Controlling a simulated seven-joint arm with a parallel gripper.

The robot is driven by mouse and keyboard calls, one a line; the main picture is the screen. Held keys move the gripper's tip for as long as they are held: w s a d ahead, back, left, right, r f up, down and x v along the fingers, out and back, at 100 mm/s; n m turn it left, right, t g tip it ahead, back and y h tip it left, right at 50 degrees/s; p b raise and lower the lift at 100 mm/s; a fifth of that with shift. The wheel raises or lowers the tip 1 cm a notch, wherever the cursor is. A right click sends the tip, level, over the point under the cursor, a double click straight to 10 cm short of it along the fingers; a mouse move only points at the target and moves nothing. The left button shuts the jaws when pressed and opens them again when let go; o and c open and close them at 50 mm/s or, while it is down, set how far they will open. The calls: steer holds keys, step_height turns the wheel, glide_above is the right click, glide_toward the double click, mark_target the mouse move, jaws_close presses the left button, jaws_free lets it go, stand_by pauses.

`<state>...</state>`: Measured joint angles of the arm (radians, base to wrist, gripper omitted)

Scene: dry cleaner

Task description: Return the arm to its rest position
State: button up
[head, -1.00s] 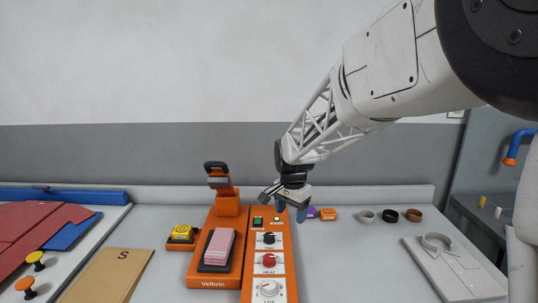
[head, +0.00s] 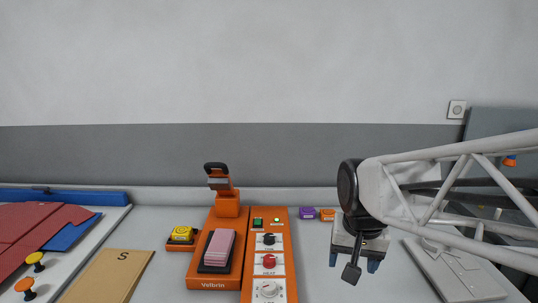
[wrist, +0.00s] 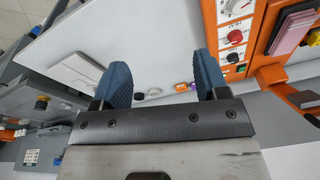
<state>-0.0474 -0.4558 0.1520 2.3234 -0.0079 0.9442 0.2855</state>
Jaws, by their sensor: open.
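My gripper (head: 352,262) hangs over the right part of the grey counter in the head view, to the right of the orange press machine (head: 215,255). Its blue fingers point down. In the wrist view the two blue-padded fingers (wrist: 162,82) stand wide apart with nothing between them. My gripper is open and empty. My white lattice arm reaches in from the right edge of the head view and covers part of the counter behind it.
The press has a control panel with knobs (head: 269,262) and a pink pad (head: 219,245). A yellow button box (head: 182,233) stands left of it. Purple (head: 306,213) and orange (head: 327,214) blocks lie near the back. A grey plate (head: 450,275) lies at right. The counter between panel and gripper is clear.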

steer(key=s+d+f+n, duration=0.2)
steer(key=s, duration=0.9)
steer(key=shift+s+f+t, duration=0.2)
steer(key=shift+s+t, duration=0.1)
steer(key=shift+d, duration=0.1)
steer(key=shift+c, duration=0.2)
stand_by(1.3)
